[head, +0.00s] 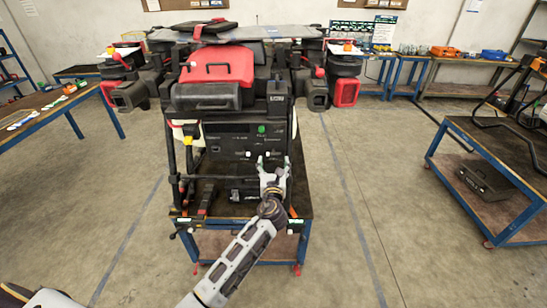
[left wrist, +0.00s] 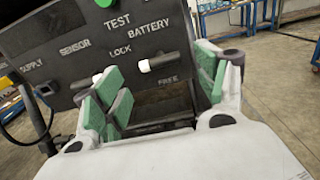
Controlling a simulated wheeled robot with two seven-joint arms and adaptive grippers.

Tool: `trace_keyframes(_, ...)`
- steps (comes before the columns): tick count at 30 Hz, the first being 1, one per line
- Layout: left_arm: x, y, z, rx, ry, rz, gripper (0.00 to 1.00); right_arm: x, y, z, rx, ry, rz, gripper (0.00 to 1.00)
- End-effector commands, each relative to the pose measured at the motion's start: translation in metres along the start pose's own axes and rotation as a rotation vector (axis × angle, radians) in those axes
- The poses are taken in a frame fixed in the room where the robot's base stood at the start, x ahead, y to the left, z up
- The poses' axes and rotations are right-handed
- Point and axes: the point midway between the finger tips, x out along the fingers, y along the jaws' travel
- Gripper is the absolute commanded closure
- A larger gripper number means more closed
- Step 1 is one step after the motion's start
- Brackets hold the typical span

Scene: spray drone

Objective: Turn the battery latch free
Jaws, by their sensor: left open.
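The spray drone (head: 215,70) stands on a blue-framed cart. On its dark front panel (head: 228,140), the left wrist view shows the battery latch (left wrist: 158,62), a dark bar with a white tip. The bar lies roughly level, tip to the left, beside the word LOCK and above the word FREE. My left gripper (head: 272,176) is open in front of the panel. In the left wrist view its green-padded fingers (left wrist: 162,90) stand apart, with the latch seen between them. I cannot tell whether either finger touches it. My right gripper is not in view.
A green button (left wrist: 105,3) sits above the latch by the word TEST. The cart (head: 250,246) stands under the drone. Blue-framed benches stand at the left (head: 62,106) and right (head: 490,150).

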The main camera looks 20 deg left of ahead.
Motion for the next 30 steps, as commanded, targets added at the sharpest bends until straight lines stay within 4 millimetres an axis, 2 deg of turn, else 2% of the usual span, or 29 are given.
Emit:
trace_keyframes(12, 0.036, 0.000, 0.000, 0.001, 0.000, 0.001, 0.27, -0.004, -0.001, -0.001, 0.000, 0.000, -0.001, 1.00)
trace_keyframes(26, 0.042, 0.000, 0.000, 0.000, 0.001, 0.000, 0.27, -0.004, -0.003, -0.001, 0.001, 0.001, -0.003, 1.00)
trace_keyframes(30, 0.042, 0.000, 0.000, 0.000, 0.001, 0.000, 0.43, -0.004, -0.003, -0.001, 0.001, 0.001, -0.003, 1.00)
